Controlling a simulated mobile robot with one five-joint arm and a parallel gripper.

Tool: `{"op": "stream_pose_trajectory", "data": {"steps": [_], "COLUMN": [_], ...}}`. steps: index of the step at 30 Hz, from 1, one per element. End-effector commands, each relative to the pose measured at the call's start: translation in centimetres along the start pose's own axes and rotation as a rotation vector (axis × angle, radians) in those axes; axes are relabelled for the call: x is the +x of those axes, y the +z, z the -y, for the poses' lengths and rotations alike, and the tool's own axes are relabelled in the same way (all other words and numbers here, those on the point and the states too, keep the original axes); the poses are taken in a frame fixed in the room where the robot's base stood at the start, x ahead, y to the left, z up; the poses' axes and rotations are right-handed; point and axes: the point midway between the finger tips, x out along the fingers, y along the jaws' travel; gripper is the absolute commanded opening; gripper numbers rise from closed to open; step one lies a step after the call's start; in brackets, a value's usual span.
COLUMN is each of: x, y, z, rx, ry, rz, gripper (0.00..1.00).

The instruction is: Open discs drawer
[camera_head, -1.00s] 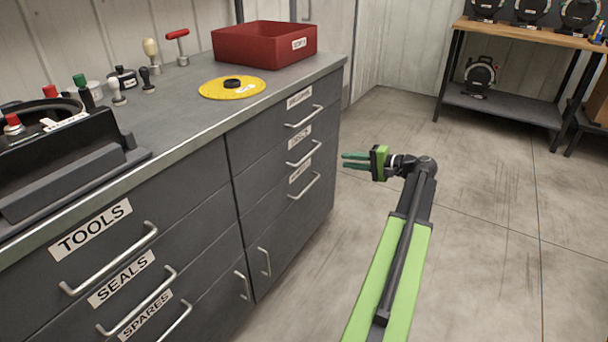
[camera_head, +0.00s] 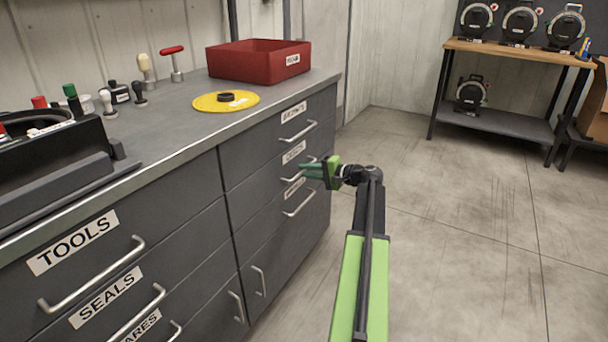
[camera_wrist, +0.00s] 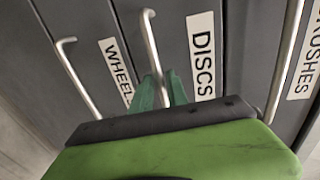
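The discs drawer (camera_head: 262,180) is the middle one of the right-hand drawer column, and its front is flush with the cabinet. Its DISCS label (camera_head: 293,152) also shows in the wrist view (camera_wrist: 202,55). The drawer's silver bar handle (camera_wrist: 151,45) runs down between my green fingers in the wrist view. The fingers stand apart, one on each side of the bar. Whether they touch it I cannot tell.
The brushes handle (camera_head: 299,132) is above and the wheel drawer's handle (camera_head: 300,201) below. On the counter are a red bin (camera_head: 255,62), a yellow disc (camera_head: 210,102) and small tools. Floor to the right is clear; a wooden bench (camera_head: 520,52) stands at the back.

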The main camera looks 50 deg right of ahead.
Motion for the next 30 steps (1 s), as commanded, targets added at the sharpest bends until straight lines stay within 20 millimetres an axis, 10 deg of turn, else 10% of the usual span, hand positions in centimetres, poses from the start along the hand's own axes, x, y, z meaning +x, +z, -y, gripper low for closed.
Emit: {"op": "stream_pose_trajectory", "data": {"steps": [30], "x": [1.13], "y": [-0.06], "z": [-0.01], "rx": [0.000], "ry": [0.000], "rz": [-0.001], "gripper": [0.00]}}
